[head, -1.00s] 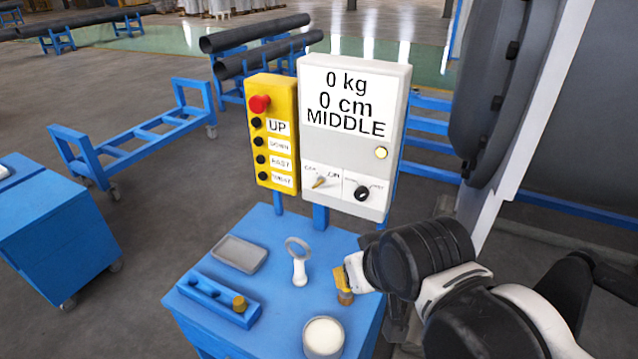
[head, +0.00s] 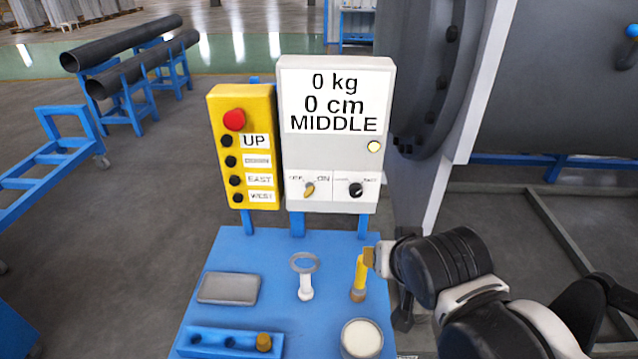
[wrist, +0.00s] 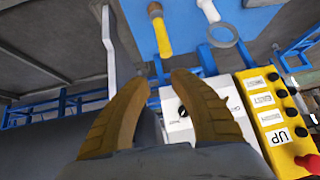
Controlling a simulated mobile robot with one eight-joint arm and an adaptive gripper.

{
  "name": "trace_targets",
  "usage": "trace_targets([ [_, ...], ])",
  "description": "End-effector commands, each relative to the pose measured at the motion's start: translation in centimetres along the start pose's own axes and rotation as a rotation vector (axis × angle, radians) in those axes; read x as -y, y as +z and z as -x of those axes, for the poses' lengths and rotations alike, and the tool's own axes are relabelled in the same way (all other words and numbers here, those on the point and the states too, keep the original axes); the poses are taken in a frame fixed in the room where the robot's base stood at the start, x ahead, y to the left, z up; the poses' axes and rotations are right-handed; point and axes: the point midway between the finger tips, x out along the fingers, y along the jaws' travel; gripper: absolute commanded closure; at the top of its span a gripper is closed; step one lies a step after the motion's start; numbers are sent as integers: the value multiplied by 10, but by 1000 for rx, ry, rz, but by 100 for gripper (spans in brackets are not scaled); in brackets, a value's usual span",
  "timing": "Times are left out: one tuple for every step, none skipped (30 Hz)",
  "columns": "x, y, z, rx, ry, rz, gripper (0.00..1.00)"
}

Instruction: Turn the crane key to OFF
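The crane key (head: 309,189) is a small yellow-orange knob at the lower left of the white display box (head: 332,155), between OFF and ON labels. It slants up toward the ON side. In the wrist view the white box (wrist: 178,128) shows upside down between and behind the fingers; the key is not visible there, apparently behind the right finger. My gripper (head: 372,256) is below and to the right of the key, above the blue cart and nearer the camera. In the wrist view my gripper (wrist: 166,80) is open and empty, its tan fingertips apart.
A black knob (head: 356,189) sits right of the key. A yellow button box (head: 245,150) stands left. The blue cart (head: 250,250) holds a yellow-handled tool (head: 360,275) beside my gripper, a ring-topped stand (head: 305,280), a grey tray (head: 229,288) and a white-topped round container (head: 362,338).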

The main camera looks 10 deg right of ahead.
Motion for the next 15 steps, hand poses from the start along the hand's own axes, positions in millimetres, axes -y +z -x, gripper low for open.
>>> trace_targets([
  [4, -7, -4, -26, 2, -27, 73],
  [6, -11, -7, -44, 3, -48, 73],
  [9, -16, -10, -68, 3, -75, 73],
  [11, -20, -12, -87, 1, -98, 73],
  [14, -24, -15, -106, -1, -120, 73],
  [18, -29, -18, -132, -7, -149, 73],
  [21, -32, -20, -152, -11, -171, 73],
  [25, -36, -22, -173, -20, -195, 73],
  [30, -41, -24, -201, -32, -228, 73],
  [35, -45, -26, -223, -45, -253, 73],
  [40, -49, -27, -246, -60, -279, 73],
  [48, -54, -28, -276, -83, -317, 73],
  [55, -57, -29, -298, -105, -346, 73],
  [62, -61, -29, -322, -130, -376, 73],
  [72, -64, -29, -350, -167, -415, 73],
])
